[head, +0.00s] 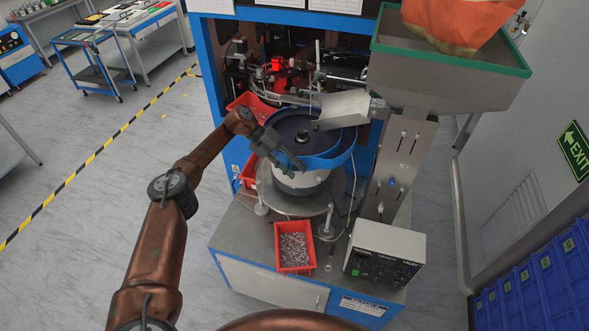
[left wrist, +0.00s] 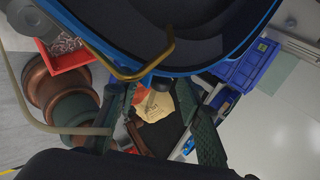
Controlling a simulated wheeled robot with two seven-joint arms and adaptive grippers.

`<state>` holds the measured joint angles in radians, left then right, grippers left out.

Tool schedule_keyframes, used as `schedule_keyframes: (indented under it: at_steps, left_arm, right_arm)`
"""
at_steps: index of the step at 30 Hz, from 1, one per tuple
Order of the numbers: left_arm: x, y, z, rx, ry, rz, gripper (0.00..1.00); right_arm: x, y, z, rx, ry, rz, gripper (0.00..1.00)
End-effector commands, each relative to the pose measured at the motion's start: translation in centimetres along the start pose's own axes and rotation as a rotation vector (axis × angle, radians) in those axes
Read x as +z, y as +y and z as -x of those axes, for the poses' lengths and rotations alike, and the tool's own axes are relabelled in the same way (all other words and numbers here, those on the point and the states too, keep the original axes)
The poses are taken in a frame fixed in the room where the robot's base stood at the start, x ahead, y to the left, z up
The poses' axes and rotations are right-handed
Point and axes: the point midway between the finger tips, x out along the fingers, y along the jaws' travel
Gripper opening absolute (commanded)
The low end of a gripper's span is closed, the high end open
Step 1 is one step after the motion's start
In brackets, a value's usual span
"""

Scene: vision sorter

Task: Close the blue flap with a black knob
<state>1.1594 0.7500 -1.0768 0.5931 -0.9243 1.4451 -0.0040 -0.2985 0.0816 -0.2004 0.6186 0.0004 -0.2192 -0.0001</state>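The round feeder bowl (head: 338,154) has a blue rim and a dark inside, with a black knob (head: 302,136) standing near its middle. I cannot make out a separate blue flap or tell whether one is open. My left gripper (head: 283,158) is at the left front side of the bowl, partly over its rim. In the left wrist view the blue-rimmed bowl (left wrist: 232,50) fills the top, and the two dark green fingers of the left gripper (left wrist: 160,112) stand apart below it, seemingly with nothing held. Contact with the rim is unclear. My right gripper is not in view.
A metal chute (head: 345,108) reaches over the bowl from the right, below a hopper with a green rim (head: 450,63). A red bin of small parts (head: 294,248) and a grey control box (head: 385,255) stand in front. A bent brass-coloured rod (left wrist: 140,72) crosses near the fingers.

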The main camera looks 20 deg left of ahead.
Motion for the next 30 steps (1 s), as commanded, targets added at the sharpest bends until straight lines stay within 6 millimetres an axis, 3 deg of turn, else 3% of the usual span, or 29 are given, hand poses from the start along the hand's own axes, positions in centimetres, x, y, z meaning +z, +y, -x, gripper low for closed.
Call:
schedule_keyframes:
  at_steps: [5,18,24,30]
  left_arm:
    - [0.1,-0.1,2.2,0.0,-0.004,0.0,0.34]
    - [0.1,0.0,10.4,0.0,-0.004,0.0,0.34]
    - [0.0,0.0,11.8,0.0,-0.001,0.0,0.34]
    - [0.0,0.0,11.9,0.0,0.0,0.0,0.34]
  right_arm:
    - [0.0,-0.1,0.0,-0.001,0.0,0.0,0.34]
    - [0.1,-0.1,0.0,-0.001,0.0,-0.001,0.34]
    - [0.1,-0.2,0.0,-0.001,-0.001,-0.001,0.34]
    - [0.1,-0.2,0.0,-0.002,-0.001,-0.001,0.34]
